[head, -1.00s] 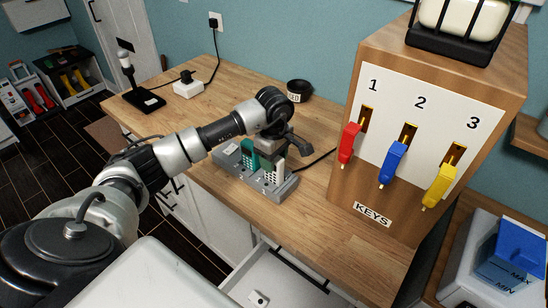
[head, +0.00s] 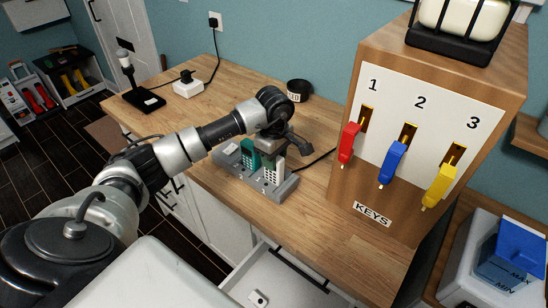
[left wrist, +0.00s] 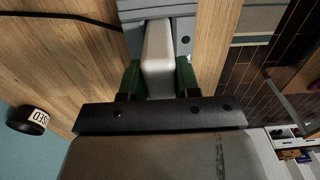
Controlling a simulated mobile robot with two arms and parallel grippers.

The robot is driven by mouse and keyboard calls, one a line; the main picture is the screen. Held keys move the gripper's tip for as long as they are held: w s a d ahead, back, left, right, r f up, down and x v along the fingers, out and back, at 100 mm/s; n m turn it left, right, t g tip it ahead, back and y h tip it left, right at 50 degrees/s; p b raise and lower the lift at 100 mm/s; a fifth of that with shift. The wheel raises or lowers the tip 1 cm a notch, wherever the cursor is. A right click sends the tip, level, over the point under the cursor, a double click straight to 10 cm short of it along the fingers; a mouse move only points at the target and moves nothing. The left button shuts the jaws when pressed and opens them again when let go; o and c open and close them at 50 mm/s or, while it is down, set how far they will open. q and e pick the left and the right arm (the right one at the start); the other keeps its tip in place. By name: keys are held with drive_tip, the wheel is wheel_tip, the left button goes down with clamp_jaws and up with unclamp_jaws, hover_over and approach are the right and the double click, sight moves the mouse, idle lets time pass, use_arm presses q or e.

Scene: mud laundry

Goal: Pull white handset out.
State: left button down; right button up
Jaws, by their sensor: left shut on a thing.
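The white handset (head: 274,171) stands upright in the grey charging dock (head: 284,191) on the wooden counter. A teal handset (head: 250,152) stands in the same dock to its left. My left gripper (head: 273,152) reaches down over the dock from above and is shut on the white handset. In the left wrist view the white handset (left wrist: 159,48) lies between the green finger pads of my left gripper (left wrist: 160,80), with the grey dock (left wrist: 175,12) beyond it. The handset's lower end is hidden in the dock. My right gripper is not in view.
A wooden key box (head: 352,185) with red, blue and yellow keys stands right of the dock. A black labelled bowl (head: 299,90) is behind. A white charger block (head: 188,89) and black stand are back left. An open white drawer (head: 285,284) is below the counter.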

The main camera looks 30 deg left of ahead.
use_arm(q)
drive_tip(key=shift+r, duration=0.2)
drive_tip(key=shift+r+p, duration=0.7)
drive_tip(key=shift+r, duration=0.3)
drive_tip(key=shift+r+p, duration=1.55)
drive_tip(key=shift+r, duration=1.3)
drive_tip(key=shift+f, duration=0.1)
